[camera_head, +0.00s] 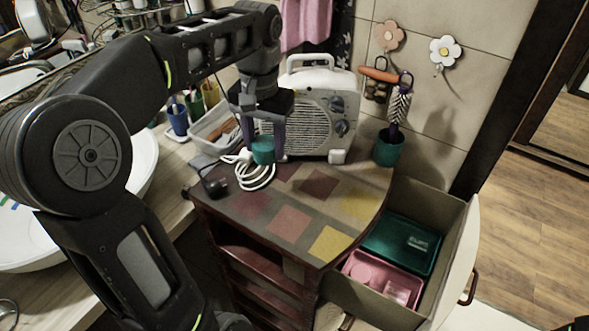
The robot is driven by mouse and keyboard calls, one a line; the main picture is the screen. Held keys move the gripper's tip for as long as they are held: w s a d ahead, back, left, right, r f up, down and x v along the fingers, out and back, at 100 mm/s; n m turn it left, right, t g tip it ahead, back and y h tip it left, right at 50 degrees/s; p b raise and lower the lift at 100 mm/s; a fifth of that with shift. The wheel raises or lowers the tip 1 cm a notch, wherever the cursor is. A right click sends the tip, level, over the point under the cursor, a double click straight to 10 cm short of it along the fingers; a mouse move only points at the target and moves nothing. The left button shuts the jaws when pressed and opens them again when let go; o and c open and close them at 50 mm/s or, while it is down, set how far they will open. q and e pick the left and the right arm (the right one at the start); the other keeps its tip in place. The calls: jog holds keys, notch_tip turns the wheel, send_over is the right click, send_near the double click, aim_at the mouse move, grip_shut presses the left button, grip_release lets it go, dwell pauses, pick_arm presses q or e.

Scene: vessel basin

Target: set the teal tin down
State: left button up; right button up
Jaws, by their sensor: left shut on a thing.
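The teal tin (263,151) is small and round. It is between the fingers of my left gripper (264,142), which points down and is shut on it. The tin is over the back left part of the patchwork cabinet top (268,190), beside a coiled white cord. I cannot tell whether its base touches the surface. The fingers hide part of its sides. My right gripper is not in view.
A white fan heater (318,110) stands just behind the tin. A teal cup (388,149) with a brush stands at right. The front of the cabinet top is clear.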

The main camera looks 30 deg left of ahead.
pick_arm(q)
notch_tip(320, 180, down, 6)
jog(key=shift+f, duration=0.1)
notch_tip(320, 180, down, 3)
jog(key=shift+f+p, duration=0.15)
jog(key=shift+p, duration=0.2)
jog(key=shift+f, duration=0.15)
jog(key=shift+f, duration=0.2)
jog(key=o, duration=1.3)
jog(key=shift+o, duration=0.2)
